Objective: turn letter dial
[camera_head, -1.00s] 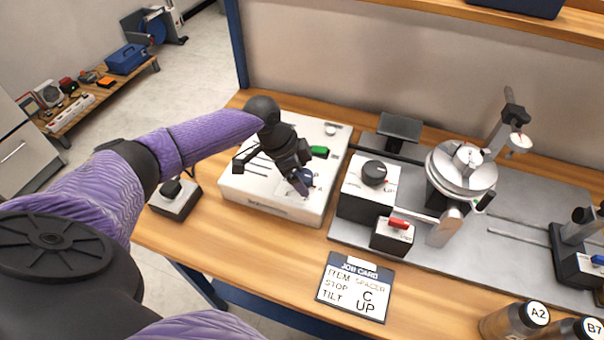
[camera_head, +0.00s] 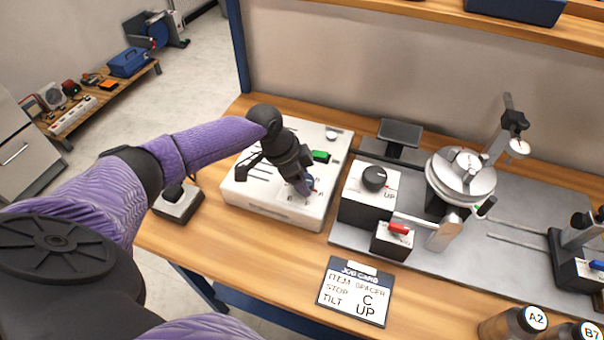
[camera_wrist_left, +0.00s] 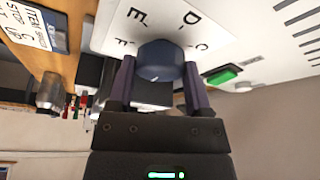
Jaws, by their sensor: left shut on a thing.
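The letter dial is a dark blue round knob (camera_wrist_left: 160,62) on the white control box (camera_head: 262,207). In the left wrist view it sits between the two fingers of my left gripper (camera_wrist_left: 158,85), which is shut on it. Letters C, D, E and F show on the white face around the knob. Its pointer mark is hidden. In the head view my left gripper (camera_head: 304,187) reaches down onto the box and covers most of the dial. The job card (camera_head: 354,291) reads item spacer, stop C, tilt up. My right gripper is not in view.
A green button (camera_head: 321,156) is on the box beside the dial. To the right stand a block with a black knob (camera_head: 374,178), a red switch (camera_head: 398,228) and a round metal fixture (camera_head: 461,176). A black-knobbed box (camera_head: 178,201) stands left. Bottles are at lower right.

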